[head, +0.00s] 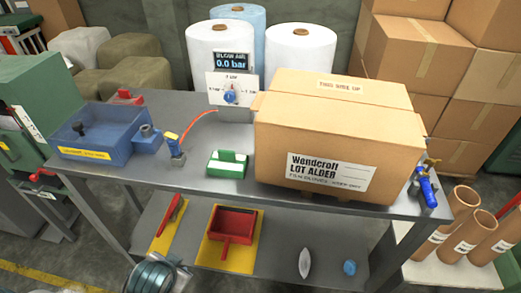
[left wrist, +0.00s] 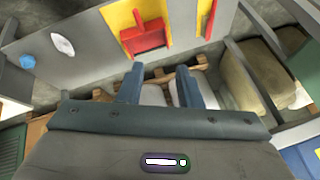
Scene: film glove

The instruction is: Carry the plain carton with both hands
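A brown carton (head: 330,125) sits upright on the right part of the grey metal table (head: 190,190) in the head view. The carton does not show in that view. My right gripper is in neither view.
A blue tray (head: 92,140), a green-and-white block (head: 228,165) and a gauge (head: 232,88) stand left of the carton. A blue-handled tool (head: 427,190) lies close at its right. The lower shelf holds a red dustpan (head: 233,225). Cardboard tubes (head: 460,205) stand at the right.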

